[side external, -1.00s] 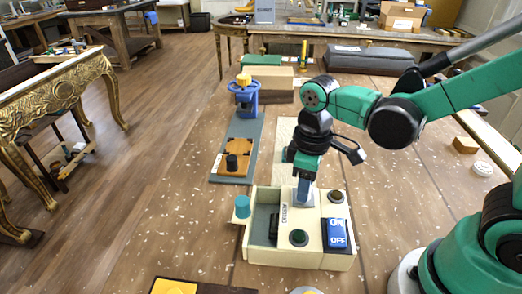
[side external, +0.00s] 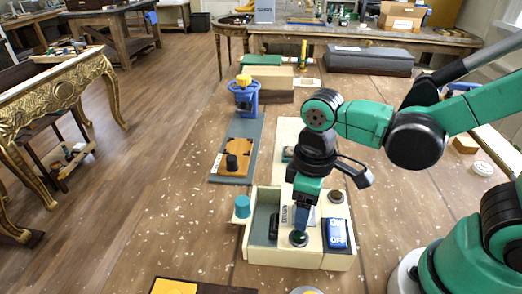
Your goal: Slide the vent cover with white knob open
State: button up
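I cannot make out a vent cover with a white knob in the side view. My gripper (side external: 300,226) points down over the front middle of a cream box (side external: 275,257), close to a round dark button (side external: 298,239). I cannot tell whether it touches the button, and its fingers are too small to tell open from shut. Behind the gripper, a cream panel (side external: 284,131) lies on the table with a small dark part on it, partly hidden by my arm. An orange-brown plate with a black knob (side external: 231,162) lies on a grey board (side external: 245,127).
The box has an open grey compartment (side external: 262,222), a teal knob (side external: 242,206) at its left, a blue switch (side external: 337,234) and another button (side external: 336,197). A blue clamp-like piece (side external: 246,97) stands behind. Bare table lies left of the box.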

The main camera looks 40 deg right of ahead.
jog(key=shift+r, duration=2.8)
jog(key=w+d+r+m+t, duration=0.1)
jog(key=w+d+m+t, duration=0.3)
jog(key=d+m+t, duration=0.2)
jog(key=shift+d+t, duration=0.6)
jog(key=shift+d, duration=0.15)
